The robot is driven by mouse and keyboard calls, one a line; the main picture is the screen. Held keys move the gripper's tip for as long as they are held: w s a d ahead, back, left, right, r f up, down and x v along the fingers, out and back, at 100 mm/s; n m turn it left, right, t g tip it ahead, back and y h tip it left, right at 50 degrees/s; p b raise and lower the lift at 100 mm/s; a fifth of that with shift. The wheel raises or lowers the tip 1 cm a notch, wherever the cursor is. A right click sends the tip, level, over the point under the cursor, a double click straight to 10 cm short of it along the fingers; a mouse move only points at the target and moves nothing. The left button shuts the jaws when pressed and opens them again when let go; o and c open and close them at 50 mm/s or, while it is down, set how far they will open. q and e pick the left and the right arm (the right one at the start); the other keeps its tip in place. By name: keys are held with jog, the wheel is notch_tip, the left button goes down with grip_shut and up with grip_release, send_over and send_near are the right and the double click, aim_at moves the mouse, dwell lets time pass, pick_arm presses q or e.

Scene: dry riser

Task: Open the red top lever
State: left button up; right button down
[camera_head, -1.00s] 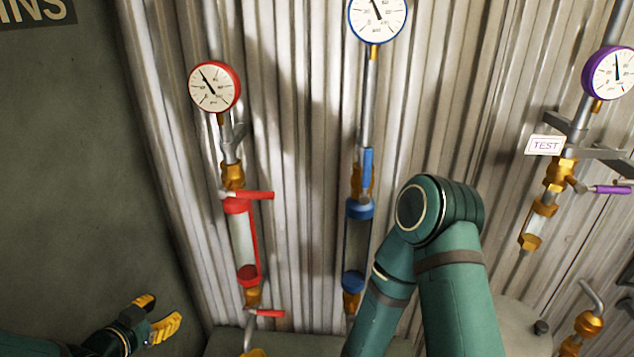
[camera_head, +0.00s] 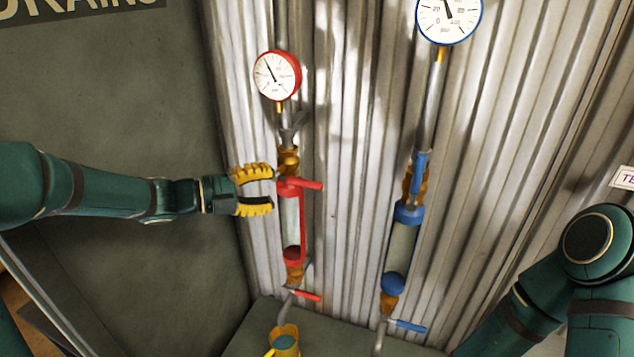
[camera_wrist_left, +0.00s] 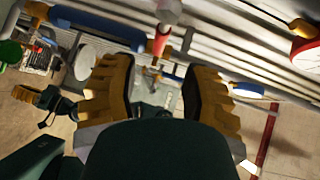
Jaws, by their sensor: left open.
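The red top lever (camera_head: 303,184) sticks out to the right, nearly level, from the brass valve (camera_head: 289,160) above the red-capped sight glass (camera_head: 290,220). My left gripper (camera_head: 268,190) is open, just left of this valve and lever, with one yellow finger above the other. Nothing shows held between its fingers. In the left wrist view, the open fingers (camera_wrist_left: 160,92) frame a gap with a red piece beyond; I cannot tell which lever part it is. My right arm shows at the right of the head view, without its gripper. A yellow gripper (camera_wrist_left: 38,97), apparently my right one, shows small in the wrist view.
A red lower lever (camera_head: 308,296) sits below the sight glass. A red gauge (camera_head: 276,76) is above the valve. The blue line with its lever (camera_head: 419,175) stands to the right. A yellow container (camera_head: 285,340) is below. Corrugated wall lies close behind.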

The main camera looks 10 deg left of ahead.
aim_at(300, 184)
pick_arm(q)
jog(key=x, duration=1)
jog(key=shift+d, duration=0.1)
grip_shut()
